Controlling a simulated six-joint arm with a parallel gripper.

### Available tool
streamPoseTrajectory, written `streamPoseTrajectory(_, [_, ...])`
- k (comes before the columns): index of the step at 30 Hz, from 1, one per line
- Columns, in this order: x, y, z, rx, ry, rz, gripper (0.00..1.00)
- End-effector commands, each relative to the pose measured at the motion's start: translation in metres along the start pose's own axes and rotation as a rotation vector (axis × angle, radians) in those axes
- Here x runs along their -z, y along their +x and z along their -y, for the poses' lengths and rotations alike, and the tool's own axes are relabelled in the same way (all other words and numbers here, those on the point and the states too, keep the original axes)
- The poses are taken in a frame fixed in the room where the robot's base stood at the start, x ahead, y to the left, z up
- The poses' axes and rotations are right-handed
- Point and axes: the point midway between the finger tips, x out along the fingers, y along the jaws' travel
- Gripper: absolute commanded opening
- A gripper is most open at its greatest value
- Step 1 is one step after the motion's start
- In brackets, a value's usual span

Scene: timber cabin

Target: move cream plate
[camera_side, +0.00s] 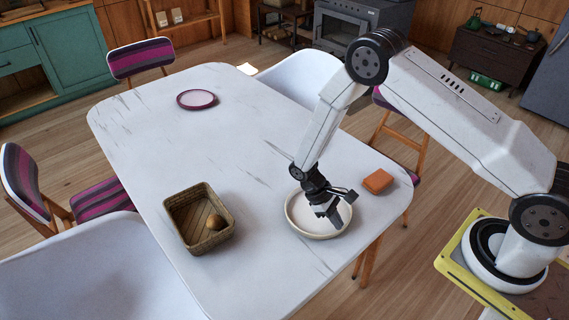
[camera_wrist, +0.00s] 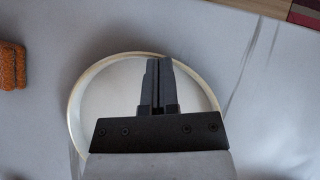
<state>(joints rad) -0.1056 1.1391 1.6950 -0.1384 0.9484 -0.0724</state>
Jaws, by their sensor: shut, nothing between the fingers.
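The cream plate (camera_side: 297,222) lies on the white table near its right end, and it also shows in the wrist view (camera_wrist: 100,98). It is round with a raised rim. My gripper (camera_side: 335,222) is over the plate, in front of part of it. In the wrist view my gripper (camera_wrist: 159,62) has its two fingers together with nothing between them, and the tips reach near the plate's rim. I cannot tell whether the fingertips touch the plate. The lower part of the plate is hidden behind the gripper in the wrist view.
An orange block (camera_side: 377,182) lies just right of the plate, also at the wrist view's left edge (camera_wrist: 12,66). A purple-rimmed plate (camera_side: 197,99) lies at the far end. The middle of the table (camera_side: 240,150) is clear.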

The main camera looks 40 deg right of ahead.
Motion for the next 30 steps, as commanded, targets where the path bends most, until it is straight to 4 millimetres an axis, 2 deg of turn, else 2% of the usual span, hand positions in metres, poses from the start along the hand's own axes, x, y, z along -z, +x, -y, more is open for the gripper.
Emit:
streamPoseTrajectory(1, [0.014, -0.004, 0.0, -0.003, 0.001, -0.032, 0.0])
streamPoseTrajectory(3, [0.021, -0.009, 0.0, -0.003, 0.001, -0.032, 0.0])
streamPoseTrajectory(30, [0.094, -0.064, 0.0, -0.002, 0.001, -0.031, 0.0])
